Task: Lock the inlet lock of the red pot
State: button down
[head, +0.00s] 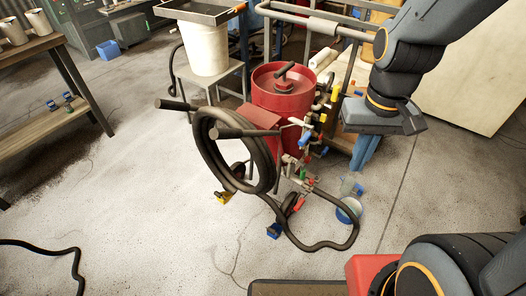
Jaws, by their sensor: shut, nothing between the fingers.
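The red pot (268,98) stands upright in the middle of the head view. A dark-handled fitting (284,70) sits on its top. Several small valves and levers (318,118) with yellow, blue, white and red parts run down its right side. I cannot tell which of these is the inlet lock, or its state. My gripper (385,120) is at the end of my arm, to the right of the pot and apart from it in the picture. It is shut and empty; its fingertips are hard to make out.
A coiled black hose (232,150) hangs at the pot's front left, and its end loops over the floor. A white bucket (207,48) stands on a stool behind. A workbench (50,105) is at left. Front left floor is mostly clear.

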aim_at(323, 117)
jog(key=k, duration=0.5)
jog(key=z, duration=1.85)
jog(key=i, duration=1.45)
jog(key=u, duration=2)
